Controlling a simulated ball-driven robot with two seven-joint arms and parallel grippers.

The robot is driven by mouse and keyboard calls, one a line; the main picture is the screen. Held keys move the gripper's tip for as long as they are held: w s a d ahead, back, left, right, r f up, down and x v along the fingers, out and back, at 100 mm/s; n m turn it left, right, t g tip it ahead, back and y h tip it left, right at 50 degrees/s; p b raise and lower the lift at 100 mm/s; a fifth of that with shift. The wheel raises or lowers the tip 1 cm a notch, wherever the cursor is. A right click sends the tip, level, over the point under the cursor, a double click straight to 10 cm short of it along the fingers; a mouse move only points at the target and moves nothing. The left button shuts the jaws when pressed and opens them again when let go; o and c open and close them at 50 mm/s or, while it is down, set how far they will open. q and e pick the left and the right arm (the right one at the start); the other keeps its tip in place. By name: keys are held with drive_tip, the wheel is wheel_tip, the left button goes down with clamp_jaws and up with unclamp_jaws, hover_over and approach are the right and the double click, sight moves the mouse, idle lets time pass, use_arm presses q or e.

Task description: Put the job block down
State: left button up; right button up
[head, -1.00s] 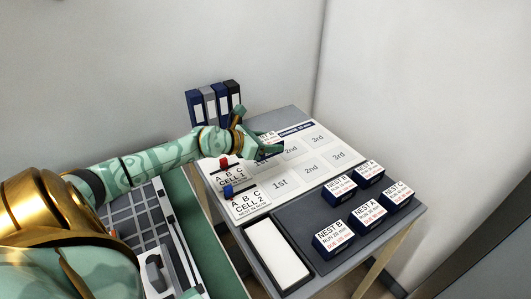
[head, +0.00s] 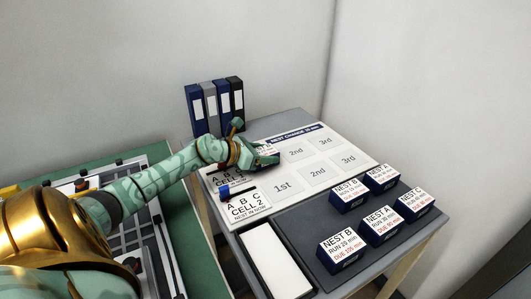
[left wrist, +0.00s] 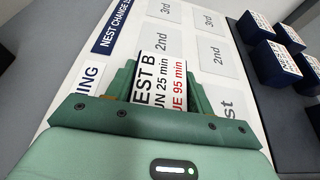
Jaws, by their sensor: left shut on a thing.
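The job block (left wrist: 159,81) has a white label reading NEST B, RUN 25 min, DUE 95 min. My left gripper (left wrist: 157,95) is shut on it, with a green finger on either side. In the head view, the gripper (head: 267,158) is over the upper row of the white board (head: 325,172), left of its upper 2nd square (head: 295,153). The upper 1st square is hidden beneath gripper and block. I cannot tell whether the block touches the board. My right gripper is not in view.
Several other labelled blocks, such as a NEST B block (head: 341,246), stand on the dark tray (head: 292,228) at right. Binders (head: 213,106) stand behind my left gripper. A white-topped box (head: 276,258) is at the front. The other board squares are empty.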

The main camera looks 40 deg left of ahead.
use_arm(q)
drive_tip(key=shift+f, duration=0.15)
drive_tip(key=o, duration=1)
drive_tip(key=shift+o, duration=0.2)
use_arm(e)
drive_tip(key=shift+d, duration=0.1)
use_arm(q)
drive_tip(key=shift+s+r, duration=0.1)
drive_tip(key=shift+r, duration=0.15)
drive_tip(key=p+v, duration=0.4)
drive_tip(key=v, duration=0.7)
drive_tip(key=shift+s+r, duration=0.1)
drive_tip(key=shift+s, duration=0.25)
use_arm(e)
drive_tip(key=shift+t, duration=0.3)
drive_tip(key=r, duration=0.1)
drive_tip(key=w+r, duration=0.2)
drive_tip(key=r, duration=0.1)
use_arm(q)
drive_tip(key=shift+a, duration=0.1)
